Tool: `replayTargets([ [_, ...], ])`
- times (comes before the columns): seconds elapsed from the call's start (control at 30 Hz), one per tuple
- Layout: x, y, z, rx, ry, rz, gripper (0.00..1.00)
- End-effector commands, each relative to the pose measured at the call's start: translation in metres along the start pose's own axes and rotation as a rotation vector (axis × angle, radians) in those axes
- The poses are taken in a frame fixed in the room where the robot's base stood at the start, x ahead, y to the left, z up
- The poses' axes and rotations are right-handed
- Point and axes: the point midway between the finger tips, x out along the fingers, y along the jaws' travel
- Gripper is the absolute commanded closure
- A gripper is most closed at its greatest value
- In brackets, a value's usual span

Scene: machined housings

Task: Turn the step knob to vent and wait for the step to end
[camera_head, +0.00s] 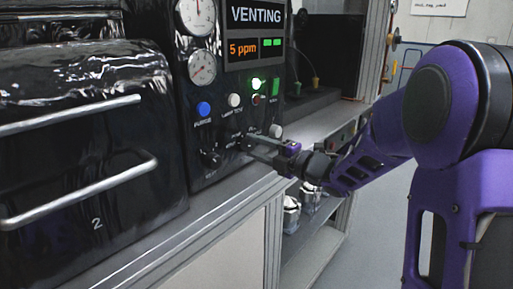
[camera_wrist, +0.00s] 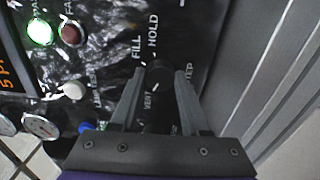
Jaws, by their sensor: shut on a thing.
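The step knob (camera_wrist: 160,71) is a dark round knob on the black panel, with FILL, HOLD and VENT printed around it in the wrist view. A white mark shows at its edge near the VENT label; I cannot tell surely that it is the pointer. My gripper (camera_wrist: 161,82) is shut on the knob, one finger on each side. In the head view my gripper (camera_head: 254,145) reaches the panel's lower right from the right, and its fingers partly hide the knob. The display (camera_head: 256,32) reads VENTING, with 5 ppm in orange below.
A green lamp (camera_head: 257,84) is lit, also in the wrist view (camera_wrist: 40,33), beside a dark red one (camera_wrist: 71,33). A blue PURGE button (camera_head: 204,108), a white button (camera_head: 234,100) and another knob (camera_head: 210,158) are near. A chamber door with bar handles (camera_head: 90,190) stands left.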

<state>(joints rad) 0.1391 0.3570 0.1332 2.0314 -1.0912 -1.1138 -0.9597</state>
Motion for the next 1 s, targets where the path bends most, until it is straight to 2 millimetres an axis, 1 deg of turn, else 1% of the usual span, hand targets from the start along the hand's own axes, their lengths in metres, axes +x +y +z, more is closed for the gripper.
replayTargets([
  [0.03,0.0,0.0,0.0,-0.001,0.0,-0.001,1.0],
  [0.07,0.0,0.0,0.0,-0.001,0.0,-0.001,0.49],
  [0.1,0.0,0.0,0.0,0.0,0.0,-0.001,0.42],
  [0.2,0.0,0.0,0.0,0.0,0.0,-0.001,0.25],
  [0.5,-0.001,0.0,0.0,0.0,0.0,0.0,0.25],
  [0.63,-0.011,0.0,0.001,0.0,-0.001,-0.001,0.25],
  [0.77,-0.035,0.001,0.001,0.0,-0.004,-0.001,0.25],
  [1.0,-0.095,0.0,0.001,0.001,-0.006,-0.001,0.25],
])
